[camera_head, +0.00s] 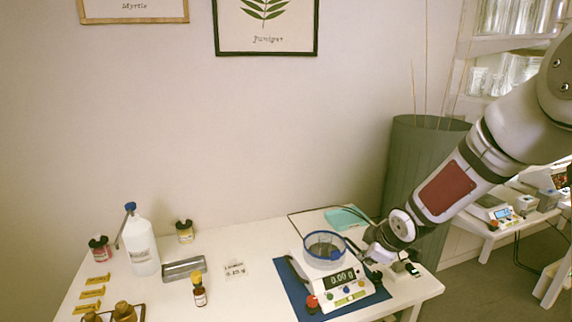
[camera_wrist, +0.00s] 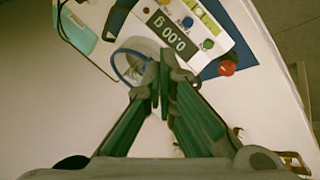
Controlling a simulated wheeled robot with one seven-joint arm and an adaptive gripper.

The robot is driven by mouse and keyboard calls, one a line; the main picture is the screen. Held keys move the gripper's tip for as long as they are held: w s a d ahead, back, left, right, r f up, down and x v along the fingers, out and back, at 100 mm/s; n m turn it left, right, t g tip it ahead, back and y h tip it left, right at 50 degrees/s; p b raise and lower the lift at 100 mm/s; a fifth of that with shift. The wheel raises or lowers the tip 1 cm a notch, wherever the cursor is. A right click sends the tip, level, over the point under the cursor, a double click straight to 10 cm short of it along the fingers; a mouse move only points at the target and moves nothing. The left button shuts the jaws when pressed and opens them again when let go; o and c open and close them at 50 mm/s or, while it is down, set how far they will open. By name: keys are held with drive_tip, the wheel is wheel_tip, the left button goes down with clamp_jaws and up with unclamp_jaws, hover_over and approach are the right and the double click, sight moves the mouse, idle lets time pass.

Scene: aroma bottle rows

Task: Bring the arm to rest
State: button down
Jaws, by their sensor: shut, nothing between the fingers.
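My gripper (camera_wrist: 160,85) is shut and empty in the wrist view, its fingertips together over the scale area. In the head view my gripper (camera_head: 376,254) is at the right end of the table, beside the scale. The white scale (camera_head: 343,291) stands on a blue mat (camera_head: 292,290) and its display reads 0.00. A clear round dish with a blue rim (camera_head: 324,249) sits on the scale. In the wrist view the dish (camera_wrist: 133,65) is partly hidden behind the fingers. Whether the fingers touch the dish cannot be told.
A white bottle with a blue cap (camera_head: 141,245), a metal tray (camera_head: 184,269) and a small amber bottle (camera_head: 199,294) stand on the left of the table. A teal cloth or tray (camera_head: 347,217) lies behind the scale. A tall green bin (camera_head: 408,165) stands behind the table's right end.

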drive_tip(key=s+d+r+m+g+h, duration=0.1)
drive_tip(key=s+r+m+h, duration=0.15)
drive_tip(key=s+r, duration=0.5)
drive_tip(key=s+d+r+m+h, duration=0.1)
drive_tip(key=s+r+m, duration=0.3)
drive_tip(key=s+r, duration=0.35)
drive_tip(key=s+a+r+m+y, duration=0.1)
drive_tip(key=s+a+m, duration=0.1)
drive_tip(key=s, duration=0.8)
drive_tip(key=s+a+r+m+g+y, duration=0.1)
drive_tip(key=s+m, duration=0.3)
drive_tip(key=s, duration=0.6)
drive_tip(key=shift+s+a+r, duration=0.35)
drive_tip(key=shift+a+r, duration=0.3)
drive_tip(key=shift+r, duration=0.05)
